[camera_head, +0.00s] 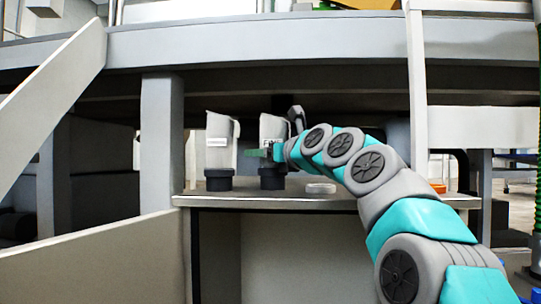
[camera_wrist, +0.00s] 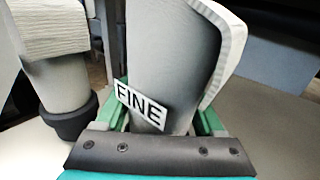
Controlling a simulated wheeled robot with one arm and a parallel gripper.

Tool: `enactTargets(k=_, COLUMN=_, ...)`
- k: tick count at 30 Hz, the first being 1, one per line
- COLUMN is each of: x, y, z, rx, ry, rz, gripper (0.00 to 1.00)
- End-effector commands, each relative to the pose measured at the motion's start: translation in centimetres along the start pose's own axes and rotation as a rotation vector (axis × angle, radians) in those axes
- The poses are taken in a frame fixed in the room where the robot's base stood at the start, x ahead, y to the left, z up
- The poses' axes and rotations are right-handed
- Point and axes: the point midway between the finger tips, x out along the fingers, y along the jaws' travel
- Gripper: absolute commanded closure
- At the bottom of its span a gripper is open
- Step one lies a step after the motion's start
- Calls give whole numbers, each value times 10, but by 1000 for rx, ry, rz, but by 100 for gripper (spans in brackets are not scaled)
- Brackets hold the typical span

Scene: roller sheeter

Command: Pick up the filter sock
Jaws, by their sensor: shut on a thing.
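A pale grey filter sock (camera_head: 272,128) with a white top and a "FINE" label stands above a black round base (camera_head: 272,179) on the shelf. I cannot tell whether it touches the base. It fills the middle of the wrist view (camera_wrist: 168,60) and looks tilted there. My gripper (camera_head: 266,152) is shut on this sock at its label height, with green fingers on both sides of it in the wrist view (camera_wrist: 163,119). A second, similar sock (camera_head: 221,143) stands upright to the left in its own black base (camera_head: 219,180); its label is unreadable.
A low white round piece (camera_head: 321,188) lies on the shelf (camera_head: 300,202) to the right of the bases. A grey beam (camera_head: 300,42) runs above, and a post (camera_head: 161,140) stands at left. A slanted panel (camera_head: 50,95) is further left.

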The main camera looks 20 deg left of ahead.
Motion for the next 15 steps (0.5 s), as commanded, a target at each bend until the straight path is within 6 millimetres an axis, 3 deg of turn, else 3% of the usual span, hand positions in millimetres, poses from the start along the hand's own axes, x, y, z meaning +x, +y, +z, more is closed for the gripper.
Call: enactTargets(k=15, x=-1, y=0, z=24, rx=-2, ry=-4, rz=-2, gripper=100)
